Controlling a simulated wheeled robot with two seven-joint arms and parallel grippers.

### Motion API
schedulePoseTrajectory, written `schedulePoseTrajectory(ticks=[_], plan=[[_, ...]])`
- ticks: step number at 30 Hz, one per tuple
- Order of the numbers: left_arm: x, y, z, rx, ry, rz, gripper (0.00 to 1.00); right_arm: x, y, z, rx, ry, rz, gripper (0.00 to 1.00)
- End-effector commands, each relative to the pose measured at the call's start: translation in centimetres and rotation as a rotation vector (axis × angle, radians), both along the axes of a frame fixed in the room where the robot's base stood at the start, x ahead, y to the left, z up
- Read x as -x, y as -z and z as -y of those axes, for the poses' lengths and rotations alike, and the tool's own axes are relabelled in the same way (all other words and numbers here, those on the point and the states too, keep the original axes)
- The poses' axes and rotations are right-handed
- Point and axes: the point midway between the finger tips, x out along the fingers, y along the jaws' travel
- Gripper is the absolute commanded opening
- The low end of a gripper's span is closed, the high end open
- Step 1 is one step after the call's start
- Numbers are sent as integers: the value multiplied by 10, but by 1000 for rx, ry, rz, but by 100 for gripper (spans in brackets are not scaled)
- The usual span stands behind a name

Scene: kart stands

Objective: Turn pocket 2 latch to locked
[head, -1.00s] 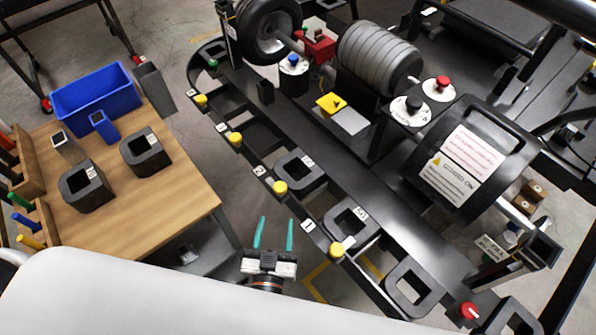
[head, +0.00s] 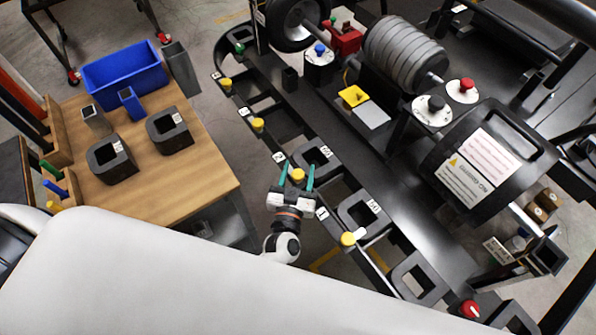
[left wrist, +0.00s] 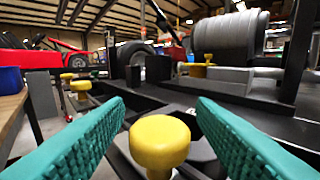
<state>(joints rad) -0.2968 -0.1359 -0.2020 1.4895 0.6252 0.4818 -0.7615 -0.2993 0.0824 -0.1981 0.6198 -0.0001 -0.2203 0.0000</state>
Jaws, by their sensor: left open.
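The pocket 2 latch is a yellow round knob (head: 298,175) on the near rail of the black stand, beside the label 2. My left gripper (head: 296,181) is open, its two teal fingers on either side of this knob. In the left wrist view the yellow knob (left wrist: 160,143) stands between the open teal fingers (left wrist: 161,118), with a gap on each side. Pocket 2 holds a dark square ring block (head: 312,158) just behind the knob. My right gripper is not in view.
Other yellow knobs sit along the same rail, at label 1 (head: 348,239) and at label 3 (head: 258,125). A wooden table (head: 205,185) with a blue bin (head: 125,75) and dark blocks stands at left. Rollers and a guarded drum (head: 490,160) lie behind the rail.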

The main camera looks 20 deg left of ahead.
Motion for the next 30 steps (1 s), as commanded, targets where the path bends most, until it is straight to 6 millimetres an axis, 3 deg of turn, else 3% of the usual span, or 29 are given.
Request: schedulePoseTrajectory(ticks=[2,10,20,30], plan=[[0,0,0,0,0,0,51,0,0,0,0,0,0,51],[0,0,0,0,0,0,8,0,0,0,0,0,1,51],[0,0,-1,-3,48,2,8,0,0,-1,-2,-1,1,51],[0,2,-2,-13,287,3,8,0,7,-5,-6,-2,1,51]])
